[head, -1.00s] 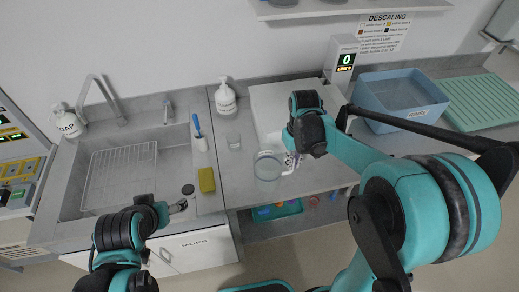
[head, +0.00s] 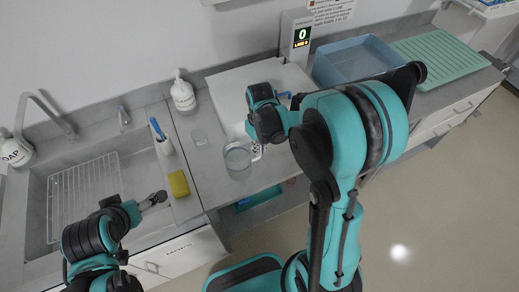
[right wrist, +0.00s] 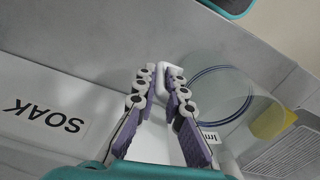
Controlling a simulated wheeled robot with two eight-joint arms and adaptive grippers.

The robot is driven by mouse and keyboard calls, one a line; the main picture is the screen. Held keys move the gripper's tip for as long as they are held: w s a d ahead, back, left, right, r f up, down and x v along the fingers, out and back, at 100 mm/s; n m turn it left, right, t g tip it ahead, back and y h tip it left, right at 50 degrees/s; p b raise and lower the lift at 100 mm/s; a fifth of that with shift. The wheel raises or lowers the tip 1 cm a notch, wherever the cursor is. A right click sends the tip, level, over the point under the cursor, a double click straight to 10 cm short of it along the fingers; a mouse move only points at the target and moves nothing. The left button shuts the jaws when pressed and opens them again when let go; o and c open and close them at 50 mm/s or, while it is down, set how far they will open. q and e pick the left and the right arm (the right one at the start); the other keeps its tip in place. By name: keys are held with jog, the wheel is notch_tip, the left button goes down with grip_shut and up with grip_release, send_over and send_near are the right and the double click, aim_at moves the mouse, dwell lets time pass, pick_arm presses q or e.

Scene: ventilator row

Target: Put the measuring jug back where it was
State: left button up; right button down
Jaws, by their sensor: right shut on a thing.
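The measuring jug (head: 236,158) is a clear, round vessel on the grey counter, in front of the white surface. It shows open-mouthed in the right wrist view (right wrist: 222,80), with its white handle (right wrist: 166,82) between my fingers. My right gripper (head: 257,150) is shut on that handle from the right side. I cannot tell whether the jug's base touches the counter. My left gripper (head: 153,199) is over the sink's front right edge, apart from the jug; its fingers are too small to read.
A yellow sponge (head: 178,184), a brush holder (head: 165,147) and a soap bottle (head: 183,94) are farther left. A SOAK label (right wrist: 45,115) shows beside my right gripper. A blue basin (head: 350,68) and green mat (head: 440,52) are right.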

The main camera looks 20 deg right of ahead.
jog(key=shift+f, duration=0.15)
jog(key=shift+f, duration=0.15)
jog(key=c, duration=1.6)
grip_release()
